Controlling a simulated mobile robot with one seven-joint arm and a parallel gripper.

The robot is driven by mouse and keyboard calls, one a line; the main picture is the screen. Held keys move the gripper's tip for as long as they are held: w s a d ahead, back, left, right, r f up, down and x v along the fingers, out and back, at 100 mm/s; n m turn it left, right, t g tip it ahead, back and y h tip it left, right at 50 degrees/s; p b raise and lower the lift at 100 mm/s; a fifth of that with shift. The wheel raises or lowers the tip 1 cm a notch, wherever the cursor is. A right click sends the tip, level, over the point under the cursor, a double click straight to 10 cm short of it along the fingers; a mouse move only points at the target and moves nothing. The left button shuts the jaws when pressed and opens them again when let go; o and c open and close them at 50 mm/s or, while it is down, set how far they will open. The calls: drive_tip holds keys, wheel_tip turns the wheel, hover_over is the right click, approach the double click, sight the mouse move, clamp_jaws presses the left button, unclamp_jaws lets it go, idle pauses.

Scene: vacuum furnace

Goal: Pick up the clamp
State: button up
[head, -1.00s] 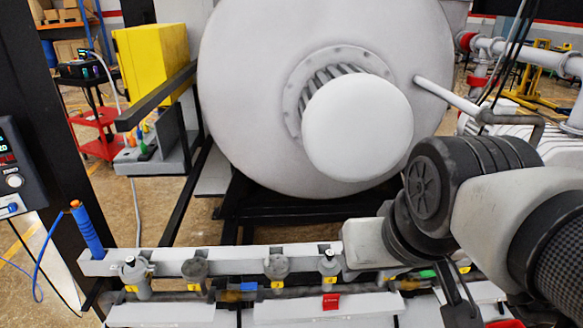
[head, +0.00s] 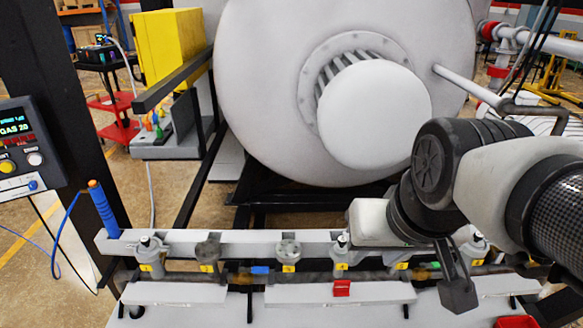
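I cannot tell for sure which piece is the clamp. Small coloured pieces sit along the pipe on the low grey rack in front of the furnace: a red piece (head: 342,288), a blue piece (head: 260,270) and a green piece (head: 434,266). My arm comes in from the right, over the right part of the rack. A dark part of my gripper (head: 456,288) hangs in front of the rack, right of the red piece. Its fingertips are not clearly visible, so its opening and any contact are unclear.
The grey rack (head: 220,237) carries several valve-like fittings with yellow tags. The large round furnace door (head: 270,130) stands behind it. A dark post with a control panel (head: 28,150) and a blue-handled tool (head: 103,210) are at the left. A red object (head: 515,322) shows at the bottom right.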

drive_tip(key=w+a+f+m+g+y+b, duration=0.1)
drive_tip(key=w+a+f+b, duration=0.15)
drive_tip(key=f, duration=0.45)
drive_tip(key=w+a+f+g+b, duration=0.2)
drive_tip(key=w+a+f, duration=0.15)
drive_tip(key=f, duration=0.25)
drive_tip(key=a+f+m+b, duration=0.1)
drive_tip(key=a+f+b, duration=0.1)
drive_tip(key=f, duration=0.9)
drive_tip(key=w+a+f+m+g+h+b, duration=0.1)
drive_tip(key=a+f+b, duration=0.1)
drive_tip(key=f, duration=1)
drive_tip(key=w+a+f+g+b, duration=0.1)
drive_tip(key=f+b, duration=0.3)
drive_tip(key=f, duration=0.8)
drive_tip(key=shift+w+a+m+h, duration=0.15)
drive_tip(key=shift+a+m+h, duration=0.2)
drive_tip(key=shift+a, duration=0.45)
drive_tip(key=shift+w+d+f+b, duration=0.1)
drive_tip(key=shift+f+b, duration=0.95)
drive_tip(key=shift+f, duration=2.05)
clamp_jaws()
